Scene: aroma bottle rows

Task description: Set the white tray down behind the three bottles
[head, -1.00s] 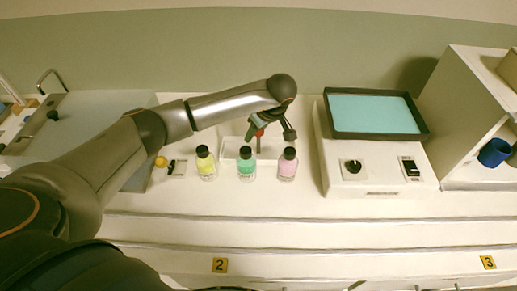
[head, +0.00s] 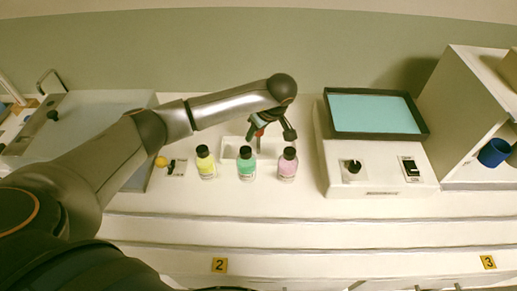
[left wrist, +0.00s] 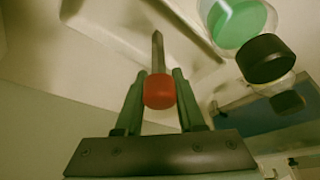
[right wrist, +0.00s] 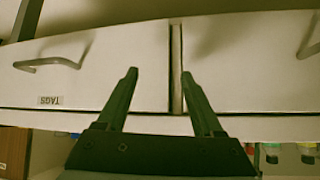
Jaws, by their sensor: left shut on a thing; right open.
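Three black-capped bottles stand in a row on the counter: yellow (head: 206,167), green (head: 246,168) and pink (head: 288,167). The white tray (head: 228,145) is right behind them, partly hidden by the bottles and my gripper. My left gripper (head: 268,128) is above the tray, shut on a red grip (left wrist: 159,91). A thin metal stem runs from the grip toward the tray, whose rim shows in the left wrist view (left wrist: 120,42). I cannot tell whether the tray fully rests on the counter. My right gripper (right wrist: 160,74) is open and empty, facing drawer fronts.
A white device (head: 380,177) with a knob, a switch and a dark-rimmed turquoise top (head: 375,113) stands right of the bottles. An open shelf with a blue cup (head: 494,152) is at far right.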

